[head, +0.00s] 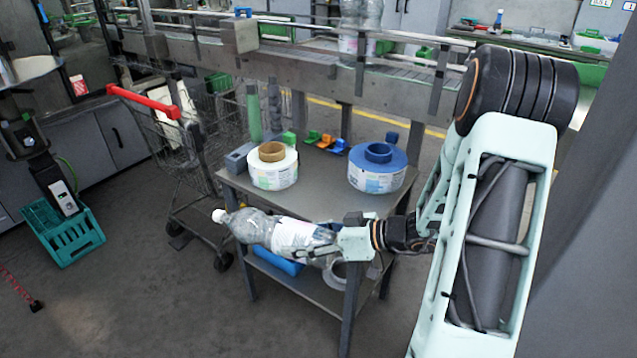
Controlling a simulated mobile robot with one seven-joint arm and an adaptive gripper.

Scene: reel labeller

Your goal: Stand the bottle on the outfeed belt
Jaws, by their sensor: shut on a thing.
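A clear plastic bottle (257,228) with a white cap and a white label lies nearly level in the air, its cap pointing left. My gripper (338,241) is shut on the bottle near its base end, in front of the small table's near edge. The gripper covers the base end of the bottle. The conveyor belt (408,72) runs across the back on grey legs, with rails along it. Clear bottles (361,18) stand upright on it at the top middle. I cannot tell which stretch is the outfeed.
A grey metal table (318,209) carries a white label reel (273,168), a blue label reel (377,170) and small coloured parts. A shopping cart (200,150) stands to its left. A green crate (62,232) is on the floor at far left. Open floor lies in front left.

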